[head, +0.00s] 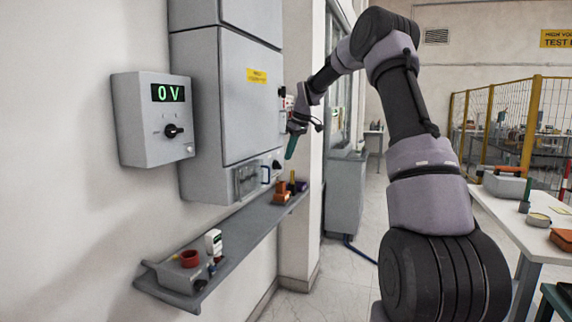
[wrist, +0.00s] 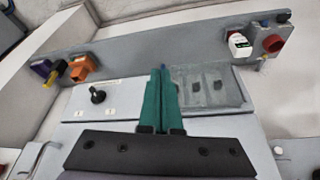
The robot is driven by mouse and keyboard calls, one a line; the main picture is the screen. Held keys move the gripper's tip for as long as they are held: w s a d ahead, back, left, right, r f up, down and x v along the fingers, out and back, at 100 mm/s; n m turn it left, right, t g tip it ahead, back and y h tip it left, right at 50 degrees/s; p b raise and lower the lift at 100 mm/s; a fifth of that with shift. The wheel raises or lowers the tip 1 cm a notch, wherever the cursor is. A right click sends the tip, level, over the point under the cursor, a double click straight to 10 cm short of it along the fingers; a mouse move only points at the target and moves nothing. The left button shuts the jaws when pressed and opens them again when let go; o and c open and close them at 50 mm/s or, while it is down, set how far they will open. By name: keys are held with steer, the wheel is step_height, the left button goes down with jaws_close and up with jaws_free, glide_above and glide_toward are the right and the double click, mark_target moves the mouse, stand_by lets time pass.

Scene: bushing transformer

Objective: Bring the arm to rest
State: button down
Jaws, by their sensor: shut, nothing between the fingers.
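My arm reaches up and bends over to the left in the head view, toward the grey wall cabinet (head: 250,95). My gripper (head: 291,147) hangs at its end, in front of the cabinet's right side. In the wrist view my gripper (wrist: 162,75) shows as two green fingers lying together. Nothing shows between them. Behind the fingers is the cabinet's lower panel, with a black rotary knob (wrist: 97,95) and a clear cover (wrist: 208,90) over dark slots. I cannot tell whether the fingers touch the panel.
A grey box (head: 155,120) on the wall reads 0 V. Below the cabinet runs a narrow shelf (head: 235,228) with a red ring (head: 189,258), a white device (head: 213,242) and orange pieces (head: 281,191). A white table (head: 510,215) and yellow fence (head: 505,130) are at right.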

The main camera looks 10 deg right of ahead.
steer(key=s+a+r+m, duration=0.1)
steer(key=s+r+m, duration=0.1)
steer(key=s+r, duration=0.35)
steer(key=s+a+r+m+t+h, duration=0.1)
steer(key=s+r, duration=0.2)
steer(key=s, duration=0.6)
steer(key=s+a+r+m, duration=0.1)
steer(key=s+r+m, duration=0.1)
steer(key=s+r, duration=0.35)
steer(key=s+f+m+t, duration=0.1)
steer(key=s+f+m, duration=0.1)
steer(key=s, duration=1)
steer(key=s+f+m+t, duration=0.1)
steer(key=s+f+m, duration=0.2)
steer(key=s, duration=0.9)
steer(key=shift+s+d+m+t, duration=0.3)
steer(key=shift+m+t, duration=0.1)
steer(key=shift+m, duration=0.4)
